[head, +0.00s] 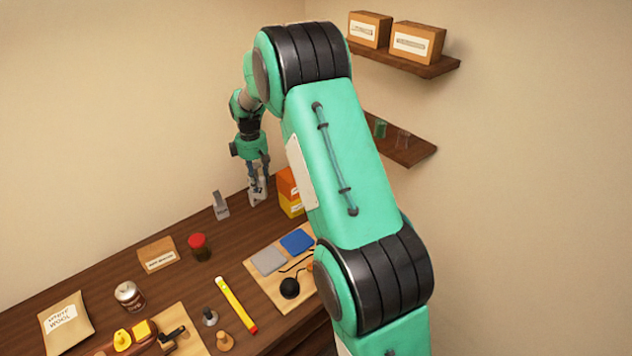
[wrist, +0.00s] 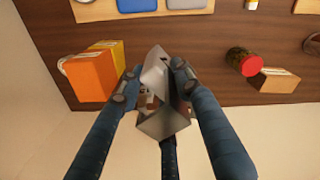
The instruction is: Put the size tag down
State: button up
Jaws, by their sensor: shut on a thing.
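My gripper (head: 258,190) is near the back of the dark wooden table, just left of the orange and yellow boxes. Its fingers are shut on a small grey piece, which I take to be the size tag (wrist: 154,72); it also shows in the head view (head: 257,196). In the wrist view the gripper (wrist: 152,84) has the tag tilted between its fingertips. Whether the tag touches the table is unclear. A separate grey upright piece (head: 221,206) stands on the table to the left of the gripper.
The orange box (head: 288,183) and yellow box (head: 291,206) stand close right of the gripper. A red-lidded jar (head: 199,247) and cardboard box (head: 157,254) stand nearer the front left. A board with grey and blue pads (head: 268,261) lies in front. Shelves hang on the right wall.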

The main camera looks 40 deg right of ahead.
jog(key=s+d+m+p, duration=0.3)
jog(key=d+m, duration=0.1)
jog(key=d, duration=0.8)
jog(key=s+d+m+p, duration=0.2)
jog(key=s+d+m, duration=0.2)
jog(key=d, duration=0.8)
notch_tip(320, 180, down, 12)
jog(key=shift+d, duration=0.15)
jog(key=shift+r, duration=0.1)
jog(key=shift+w, duration=0.15)
jog(key=w+d+f+p, duration=0.1)
jog(key=w+d+p, duration=0.1)
jog(key=w+d, duration=0.6)
jog(key=shift+w+d+f, duration=0.25)
jog(key=shift+w+d, duration=0.1)
jog(key=shift+w, duration=2.25)
jog(key=shift+f+p, duration=0.5)
jog(key=shift+f, duration=1.25)
